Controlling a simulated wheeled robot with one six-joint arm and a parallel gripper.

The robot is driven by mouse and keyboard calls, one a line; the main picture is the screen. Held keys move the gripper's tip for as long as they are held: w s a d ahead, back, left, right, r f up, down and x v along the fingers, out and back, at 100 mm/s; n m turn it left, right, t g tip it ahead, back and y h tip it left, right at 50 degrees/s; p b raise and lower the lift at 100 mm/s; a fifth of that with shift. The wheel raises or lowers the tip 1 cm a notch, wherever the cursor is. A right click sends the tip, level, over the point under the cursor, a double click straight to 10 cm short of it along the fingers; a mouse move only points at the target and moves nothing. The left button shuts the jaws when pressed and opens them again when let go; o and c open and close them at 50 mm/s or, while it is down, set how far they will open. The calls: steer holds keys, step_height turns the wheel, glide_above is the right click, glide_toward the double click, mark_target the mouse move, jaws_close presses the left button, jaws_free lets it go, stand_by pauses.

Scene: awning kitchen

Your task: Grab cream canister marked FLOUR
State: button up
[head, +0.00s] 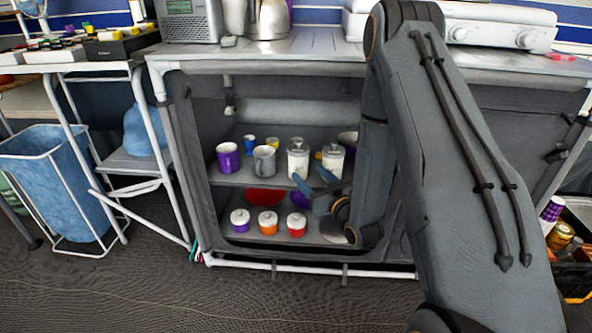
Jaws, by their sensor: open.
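Two cream-white canisters stand side by side on the upper shelf inside the open cabinet: a left one (298,160) and a right one (334,158). Both bear dark marks on the front, too small to read, so I cannot tell which says FLOUR. My gripper (313,181) is open and empty at the shelf's front. Its blue-grey fingers point up and left, just below and in front of the two canisters. They overlap the canisters' lower parts in the picture; I cannot tell whether they touch.
A purple mug (228,157) and a grey mug (264,160) stand left of the canisters, with small cups behind. Several lidded jars, including an orange one (268,224), and a red bowl (265,197) are on the lower shelf. The cabinet's white frame (300,255) and countertop (305,50) bound the opening.

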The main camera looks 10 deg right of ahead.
mark_target(303, 167)
steer(key=shift+r+b+x, duration=0.1)
steer(key=shift+b+x, duration=0.75)
steer(key=shift+x, duration=1.1)
steer(key=shift+r+b+x, duration=0.15)
steer(key=shift+b+x, duration=0.65)
steer(key=shift+x, duration=1.2)
steer(key=shift+s+a, duration=0.1)
steer(key=c, duration=0.9)
